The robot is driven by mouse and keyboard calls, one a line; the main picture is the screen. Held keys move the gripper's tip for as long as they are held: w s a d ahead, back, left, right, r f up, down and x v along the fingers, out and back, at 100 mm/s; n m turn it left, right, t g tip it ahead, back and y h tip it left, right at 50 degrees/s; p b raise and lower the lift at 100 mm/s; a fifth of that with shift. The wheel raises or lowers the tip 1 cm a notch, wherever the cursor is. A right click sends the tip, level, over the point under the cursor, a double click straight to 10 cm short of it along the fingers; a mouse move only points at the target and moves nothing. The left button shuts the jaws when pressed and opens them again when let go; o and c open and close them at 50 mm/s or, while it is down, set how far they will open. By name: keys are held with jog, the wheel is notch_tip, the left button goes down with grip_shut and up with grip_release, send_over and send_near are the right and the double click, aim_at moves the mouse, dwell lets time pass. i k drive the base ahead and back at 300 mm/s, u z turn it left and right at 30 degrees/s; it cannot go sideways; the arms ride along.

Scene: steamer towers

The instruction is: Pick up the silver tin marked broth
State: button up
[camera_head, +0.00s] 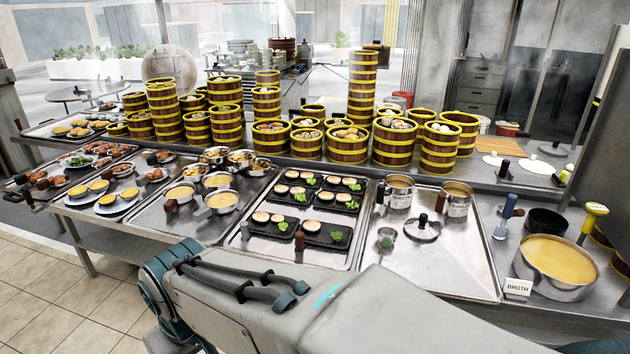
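A large round silver pot of yellow liquid (557,285) stands on the counter at the right. A small white card reading BROTH (518,288) is at its left front side. Two smaller silver tins, a left one (399,201) and a right one (457,207), stand on a metal tray further left. Each has a light label on its front, and the lettering is too small to read surely. My arm crosses the bottom of the picture, in front of the counter. My gripper is not in view.
A lid (422,231) and a small cup (386,238) lie on the tins' tray (455,268). Dark plates of food (326,234) are left of it. Tall steamer towers (362,92) and steamer baskets (393,145) line the back. A dark bowl (546,221) stands behind the pot.

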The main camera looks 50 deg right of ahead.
aim_at(396, 191)
jog(key=z, duration=0.5)
jog(key=i, duration=1)
jog(key=z, duration=1.35)
jog(key=i, duration=0.45)
jog(key=z, duration=0.35)
